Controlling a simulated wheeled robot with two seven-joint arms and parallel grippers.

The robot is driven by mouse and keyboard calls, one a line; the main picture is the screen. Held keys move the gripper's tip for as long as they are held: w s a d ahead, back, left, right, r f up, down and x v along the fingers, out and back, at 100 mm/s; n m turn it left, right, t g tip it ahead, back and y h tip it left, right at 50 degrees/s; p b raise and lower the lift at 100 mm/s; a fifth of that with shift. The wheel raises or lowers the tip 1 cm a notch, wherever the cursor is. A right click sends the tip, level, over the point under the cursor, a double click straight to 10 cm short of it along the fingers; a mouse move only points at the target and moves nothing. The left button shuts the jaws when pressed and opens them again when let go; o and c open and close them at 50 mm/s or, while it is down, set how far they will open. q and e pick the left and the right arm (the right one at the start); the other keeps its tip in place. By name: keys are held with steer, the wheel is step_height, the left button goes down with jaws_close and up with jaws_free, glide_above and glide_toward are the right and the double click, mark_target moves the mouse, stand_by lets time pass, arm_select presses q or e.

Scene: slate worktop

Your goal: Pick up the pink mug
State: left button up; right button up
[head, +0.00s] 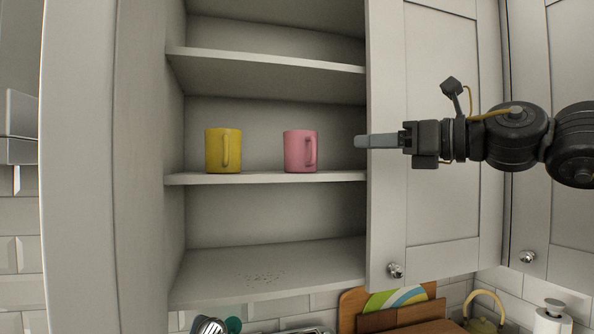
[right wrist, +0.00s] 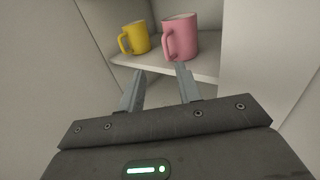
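The pink mug (head: 295,151) stands upright on the middle shelf (head: 270,178) of the open cabinet, its handle on the right side in the head view. It also shows in the right wrist view (right wrist: 183,38), ahead of the fingers, with its handle on the left. A yellow mug (head: 218,151) stands to its left on the same shelf. My right gripper (head: 362,141) is to the right of the pink mug at about mug height, apart from it. In the right wrist view its two fingers (right wrist: 158,86) are spread with nothing between them. My left gripper is out of view.
The open cabinet door (head: 388,230) with a round knob is to the right of the shelves, behind my right arm. A shelf (head: 270,62) lies above the mugs and another (head: 265,270) below, both bare of objects. Cutting boards (head: 400,318) and other items are at the bottom.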

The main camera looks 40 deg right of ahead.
mark_target(315, 150)
steer(key=p+x, duration=0.1)
steer(key=x, duration=0.1)
steer(key=p+x, duration=0.1)
steer(key=x, duration=0.1)
steer(key=f+p+x, duration=0.1)
steer(key=x, duration=0.2)
steer(key=shift+d, duration=0.35)
steer(key=p+x, duration=0.4)
steer(key=x, duration=0.1)
steer(key=shift+w+d+f+p, duration=0.1)
steer(key=shift+d+f+p, duration=0.1)
steer(key=shift+p, duration=0.1)
steer(key=shift+s, duration=0.25)
steer(key=shift+c, duration=0.2)
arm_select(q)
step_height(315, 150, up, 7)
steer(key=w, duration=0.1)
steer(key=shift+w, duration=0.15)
arm_select(e)
steer(key=shift+w, duration=0.1)
jaws_close()
steer(key=shift+r, duration=0.1)
